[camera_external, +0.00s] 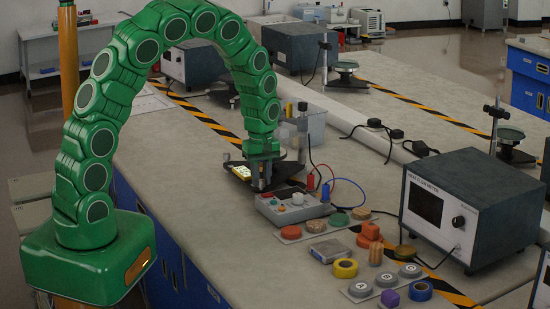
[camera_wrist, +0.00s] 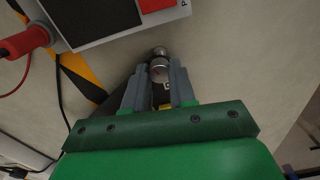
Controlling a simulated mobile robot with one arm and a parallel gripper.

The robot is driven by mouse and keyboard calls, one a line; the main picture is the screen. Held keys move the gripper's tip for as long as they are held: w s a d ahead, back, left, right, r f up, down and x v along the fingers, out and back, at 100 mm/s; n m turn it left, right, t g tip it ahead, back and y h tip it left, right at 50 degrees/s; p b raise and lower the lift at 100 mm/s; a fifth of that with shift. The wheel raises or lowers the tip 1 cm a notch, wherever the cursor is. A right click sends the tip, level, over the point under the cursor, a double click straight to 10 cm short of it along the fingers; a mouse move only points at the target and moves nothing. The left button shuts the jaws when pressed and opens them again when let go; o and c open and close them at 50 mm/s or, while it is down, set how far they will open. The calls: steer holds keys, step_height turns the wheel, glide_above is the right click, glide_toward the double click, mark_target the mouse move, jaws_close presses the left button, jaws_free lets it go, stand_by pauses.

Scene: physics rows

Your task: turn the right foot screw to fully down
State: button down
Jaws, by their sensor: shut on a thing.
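My gripper (camera_external: 262,185) points straight down over the bench, at a dark stand base (camera_external: 237,174). In the wrist view, my gripper (camera_wrist: 160,80) has its two grey fingers shut on a small silver screw (camera_wrist: 159,71), which shows between the fingertips. I take it to be the right foot screw. A small dark mark and a pale mark show on its side. Its lower end and how far it is turned cannot be told. In the external view the fingers and the stand hide the screw. A lit yellow piece (camera_external: 241,171) sits on the stand's left side.
A grey box with knobs (camera_external: 268,209) stands close in front of my gripper; red and blue leads (camera_external: 340,180) run beside it. Several coloured discs and blocks (camera_external: 369,231) lie to the right, near a heat flow meter (camera_external: 468,208). Bare bench (camera_external: 190,190) lies to the left.

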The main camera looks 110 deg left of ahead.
steer(key=m, duration=0.4)
steer(key=shift+m, duration=0.3)
steer(key=m, duration=1.4)
steer(key=shift+m, duration=0.4)
steer(key=c, duration=0.9)
jaws_free()
steer(key=shift+r, duration=0.2)
